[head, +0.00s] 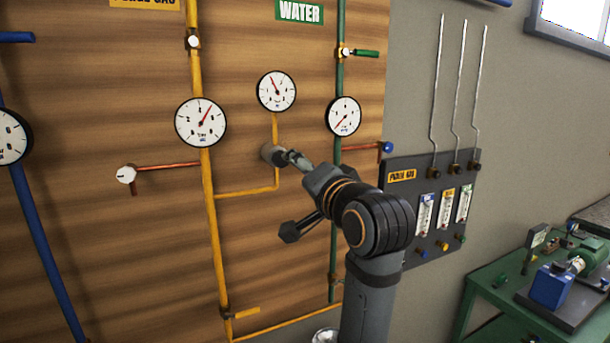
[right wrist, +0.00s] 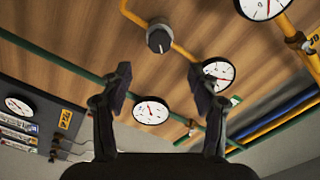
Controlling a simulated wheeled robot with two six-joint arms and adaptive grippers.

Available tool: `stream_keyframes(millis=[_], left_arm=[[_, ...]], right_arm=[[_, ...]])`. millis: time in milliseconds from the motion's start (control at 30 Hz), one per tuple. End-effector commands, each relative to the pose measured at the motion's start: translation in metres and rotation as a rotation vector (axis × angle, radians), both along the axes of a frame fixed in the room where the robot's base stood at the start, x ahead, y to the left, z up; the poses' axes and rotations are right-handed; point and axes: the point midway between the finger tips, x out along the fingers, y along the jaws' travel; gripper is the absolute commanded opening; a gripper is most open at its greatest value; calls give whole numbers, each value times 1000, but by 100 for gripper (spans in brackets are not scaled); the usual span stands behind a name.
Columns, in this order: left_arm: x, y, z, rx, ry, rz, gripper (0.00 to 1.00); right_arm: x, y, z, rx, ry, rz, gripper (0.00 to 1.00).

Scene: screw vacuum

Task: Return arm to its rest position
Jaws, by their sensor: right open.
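My right gripper (head: 289,196) is in front of the wooden panel in the head view, with its fingers spread and nothing between them. A dark round knob (head: 272,154) on the yellow pipe is just beyond it, close to the upper finger. In the right wrist view, my right gripper (right wrist: 160,92) has its two fingers wide apart. The knob (right wrist: 160,38) with a white mark shows above the fingertips, not between the fingers. My right arm comes up from the bottom of the head view. My left gripper does not show.
Round gauges (head: 201,122), yellow pipes (head: 207,210) and a green pipe (head: 338,180) are on the wall around the gripper. A dark flow-meter panel (head: 400,172) is to the right. A green workbench (head: 480,285) with a pump is at the lower right.

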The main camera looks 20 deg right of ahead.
Motion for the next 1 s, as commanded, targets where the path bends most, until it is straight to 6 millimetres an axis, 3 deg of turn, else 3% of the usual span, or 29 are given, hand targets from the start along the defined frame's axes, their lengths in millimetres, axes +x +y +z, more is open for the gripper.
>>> stream_keyframes(millis=[200,667,767,833,967,1000], left_arm=[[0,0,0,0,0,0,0],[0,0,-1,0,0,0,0],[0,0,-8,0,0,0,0],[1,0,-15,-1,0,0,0],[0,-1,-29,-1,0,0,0],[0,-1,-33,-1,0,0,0]], right_arm=[[-18,0,-1,0,1,1,61],[-15,0,-5,-4,8,0,61],[6,0,-34,-37,58,0,61],[33,1,-76,-84,122,1,61],[84,1,-182,-195,267,17,61],[95,1,-216,-228,309,24,61]])
